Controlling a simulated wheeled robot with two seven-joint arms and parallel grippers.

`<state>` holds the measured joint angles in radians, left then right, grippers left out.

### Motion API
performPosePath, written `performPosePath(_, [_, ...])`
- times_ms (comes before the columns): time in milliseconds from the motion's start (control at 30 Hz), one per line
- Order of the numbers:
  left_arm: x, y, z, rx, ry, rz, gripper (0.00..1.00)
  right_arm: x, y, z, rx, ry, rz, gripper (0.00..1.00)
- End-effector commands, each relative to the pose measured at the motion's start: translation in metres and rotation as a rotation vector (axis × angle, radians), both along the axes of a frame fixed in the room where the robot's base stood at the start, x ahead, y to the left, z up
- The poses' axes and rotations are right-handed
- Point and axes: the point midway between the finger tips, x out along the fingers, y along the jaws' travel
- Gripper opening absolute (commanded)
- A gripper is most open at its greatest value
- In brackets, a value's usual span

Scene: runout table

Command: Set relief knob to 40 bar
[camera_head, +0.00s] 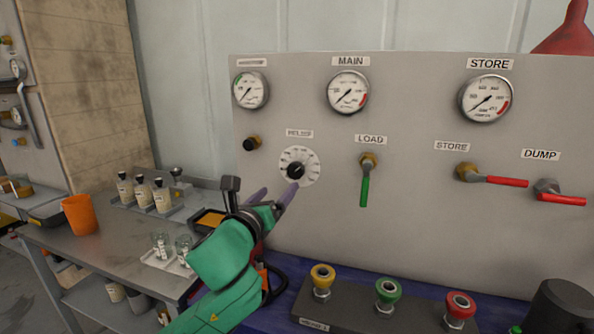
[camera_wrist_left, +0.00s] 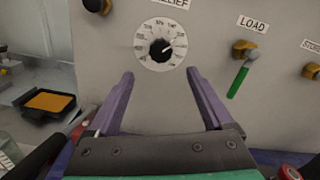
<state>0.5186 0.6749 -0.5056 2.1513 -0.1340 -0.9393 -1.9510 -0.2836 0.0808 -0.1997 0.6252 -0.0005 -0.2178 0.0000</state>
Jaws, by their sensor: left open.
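The relief knob (camera_head: 295,171) is a small black knob on a round white dial (camera_head: 299,157), under the RELIEF label on the grey panel. In the left wrist view the knob (camera_wrist_left: 160,49) shows above and between my fingers, with its light mark toward the upper right; the dial numbers are too small to read surely. My left gripper (camera_head: 277,192) is open and empty, just below the dial in the head view. In the left wrist view its two purple fingers (camera_wrist_left: 160,75) stand wide apart, and the knob is not between their tips. My right gripper is not in view.
A LOAD valve with a green lever (camera_head: 365,190) is right of the dial; red-lever STORE (camera_head: 505,181) and DUMP (camera_head: 562,199) valves are farther right. Three gauges line the top. Coloured knobs (camera_head: 388,291) stand below. A bench (camera_head: 110,250) with bottles and an orange cup (camera_head: 80,215) is left.

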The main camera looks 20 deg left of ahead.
Motion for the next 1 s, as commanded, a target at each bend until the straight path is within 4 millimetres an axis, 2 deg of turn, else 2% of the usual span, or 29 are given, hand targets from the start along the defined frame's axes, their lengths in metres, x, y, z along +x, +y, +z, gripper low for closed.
performPosePath(100, [0.031,-0.003,0.004,-0.006,0.002,0.001,0.85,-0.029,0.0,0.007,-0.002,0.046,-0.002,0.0])
performPosePath(200, [0.058,-0.004,0.003,-0.006,0.003,0.001,0.85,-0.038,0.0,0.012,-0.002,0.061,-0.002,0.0])
performPosePath(300, [0.083,-0.006,0.003,-0.007,0.002,0.001,0.85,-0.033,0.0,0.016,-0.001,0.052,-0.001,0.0])
performPosePath(400, [0.103,-0.007,0.002,-0.007,0.002,-0.001,0.85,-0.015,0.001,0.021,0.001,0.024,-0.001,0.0])
performPosePath(533, [0.118,-0.009,0.001,-0.005,0.002,-0.001,0.85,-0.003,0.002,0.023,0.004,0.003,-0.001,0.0])
performPosePath(833, [0.122,-0.009,0.0,-0.004,0.002,-0.002,0.85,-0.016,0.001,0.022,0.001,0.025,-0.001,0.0])
performPosePath(967, [0.122,-0.008,-0.001,-0.005,0.002,-0.001,0.35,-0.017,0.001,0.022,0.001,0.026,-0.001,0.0])
performPosePath(1000, [0.122,-0.008,-0.001,-0.005,0.002,-0.001,0.2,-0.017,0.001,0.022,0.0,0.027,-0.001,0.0])
